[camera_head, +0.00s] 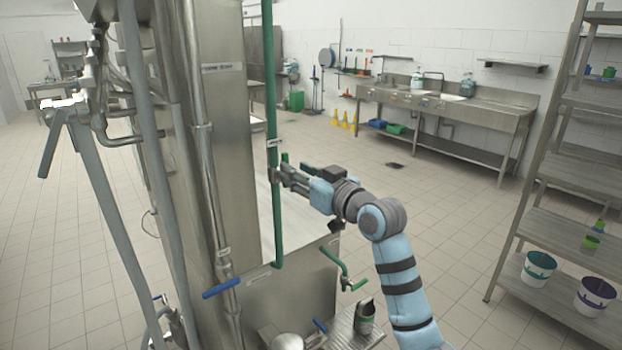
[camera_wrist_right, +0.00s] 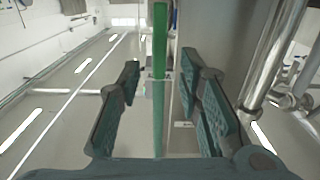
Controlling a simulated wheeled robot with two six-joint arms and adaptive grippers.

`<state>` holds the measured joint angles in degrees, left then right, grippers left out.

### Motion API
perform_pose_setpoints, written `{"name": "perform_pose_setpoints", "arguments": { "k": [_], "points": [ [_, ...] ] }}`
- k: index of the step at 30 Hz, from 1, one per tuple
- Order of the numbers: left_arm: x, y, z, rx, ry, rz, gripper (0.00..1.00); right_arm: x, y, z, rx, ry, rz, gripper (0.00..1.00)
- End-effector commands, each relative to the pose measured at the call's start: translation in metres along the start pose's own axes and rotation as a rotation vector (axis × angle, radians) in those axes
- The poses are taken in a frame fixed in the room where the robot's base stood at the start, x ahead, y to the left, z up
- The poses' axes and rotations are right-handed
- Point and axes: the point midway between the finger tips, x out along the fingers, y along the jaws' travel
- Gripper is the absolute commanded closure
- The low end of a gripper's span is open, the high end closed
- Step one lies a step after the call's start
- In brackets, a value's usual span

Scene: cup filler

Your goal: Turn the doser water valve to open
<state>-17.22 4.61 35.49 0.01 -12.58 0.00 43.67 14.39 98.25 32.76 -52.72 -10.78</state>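A green vertical pipe (camera_head: 273,75) runs down the front of the steel machine, with a small label on it that I cannot read. My right gripper (camera_head: 281,175) is at this pipe, just below the label. In the right wrist view, the green pipe (camera_wrist_right: 159,45) stands between the two fingers of the right gripper (camera_wrist_right: 160,95). The fingers are open, with a gap on both sides of the pipe. A separate valve handle at the gripper cannot be made out clearly; the fingers may hide it. My left gripper is not in view.
A bent green pipe (camera_head: 334,261) with a green lever is below my right arm. A steel shelf (camera_head: 545,215) with buckets stands right. The tiled floor between is clear.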

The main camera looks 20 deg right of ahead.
Motion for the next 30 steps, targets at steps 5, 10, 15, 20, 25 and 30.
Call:
{"name": "perform_pose_setpoints", "arguments": {
  "k": [5, 10, 15, 20, 25, 30],
  "points": [
    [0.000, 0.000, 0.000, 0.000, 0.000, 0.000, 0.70, -0.044, 0.001, 0.001, -0.005, -0.001, 0.002, 0.68],
    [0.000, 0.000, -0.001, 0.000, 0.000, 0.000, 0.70, -0.061, 0.000, 0.001, 0.000, -0.001, 0.000, 0.68],
    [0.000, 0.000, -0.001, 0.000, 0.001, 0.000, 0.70, -0.062, 0.000, 0.000, 0.001, -0.001, -0.001, 0.68],
    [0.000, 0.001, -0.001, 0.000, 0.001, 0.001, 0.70, -0.061, 0.000, 0.000, 0.001, -0.001, -0.001, 0.68],
    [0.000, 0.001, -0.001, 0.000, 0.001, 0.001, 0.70, -0.060, 0.006, -0.009, -0.006, 0.049, 0.022, 0.68],
    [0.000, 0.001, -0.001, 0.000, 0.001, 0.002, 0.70, -0.027, 0.078, 0.072, 0.030, -0.017, 0.214, 0.68]
  ]
}}
